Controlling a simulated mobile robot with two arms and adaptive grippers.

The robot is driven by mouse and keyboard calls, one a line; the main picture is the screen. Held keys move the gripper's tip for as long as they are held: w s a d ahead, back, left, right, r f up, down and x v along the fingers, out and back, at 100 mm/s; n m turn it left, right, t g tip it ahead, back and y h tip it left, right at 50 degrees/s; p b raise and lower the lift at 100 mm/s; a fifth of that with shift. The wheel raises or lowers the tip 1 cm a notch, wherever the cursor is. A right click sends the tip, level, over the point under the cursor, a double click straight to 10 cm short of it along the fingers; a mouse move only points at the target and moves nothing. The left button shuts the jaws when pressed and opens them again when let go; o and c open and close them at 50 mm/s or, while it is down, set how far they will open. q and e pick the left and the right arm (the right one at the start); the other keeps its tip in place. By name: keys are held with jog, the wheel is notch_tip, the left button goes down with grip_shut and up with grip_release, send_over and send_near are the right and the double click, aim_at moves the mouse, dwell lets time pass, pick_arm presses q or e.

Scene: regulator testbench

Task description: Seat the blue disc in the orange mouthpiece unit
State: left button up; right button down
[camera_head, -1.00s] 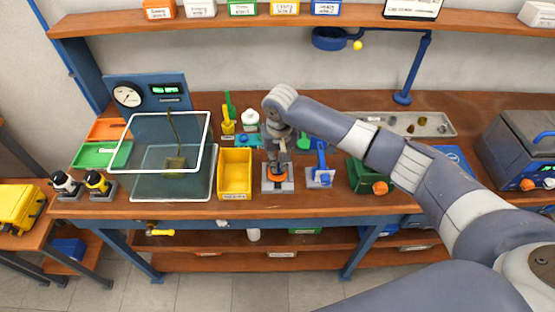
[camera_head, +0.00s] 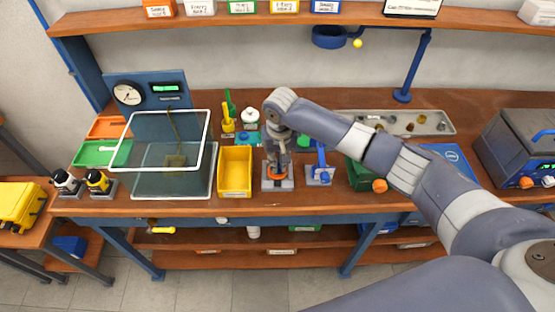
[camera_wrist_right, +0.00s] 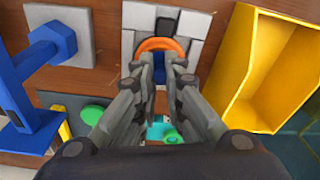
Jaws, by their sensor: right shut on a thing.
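The orange mouthpiece unit (camera_head: 277,178) sits in a grey fixture (camera_head: 277,187) near the bench's front edge. In the right wrist view its orange ring (camera_wrist_right: 160,44) lies just beyond my fingertips. My right gripper (camera_head: 278,166) points down over the unit. In the right wrist view, the right gripper (camera_wrist_right: 160,66) is shut on the blue disc (camera_wrist_right: 159,69), which shows as a dark blue piece between the fingertips, at the ring's edge. The fingers hide much of the disc, so I cannot tell whether it is inside the ring. My left gripper is not in view.
A yellow bin (camera_head: 235,172) stands close left of the fixture. A blue press-like tool (camera_head: 320,168) stands close right, with a green box (camera_head: 361,173) beyond it. A clear tank (camera_head: 173,175) stands further left. A metal tray (camera_head: 432,122) lies at the back right.

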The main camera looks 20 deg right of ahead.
jog(key=shift+f, duration=0.2)
jog(key=c, duration=1.6)
grip_release()
jog(key=o, duration=0.5)
jog(key=shift+r, duration=0.1)
notch_tip(320, 180, up, 5)
jog(key=p, duration=0.6)
jog(key=shift+r, duration=1.45)
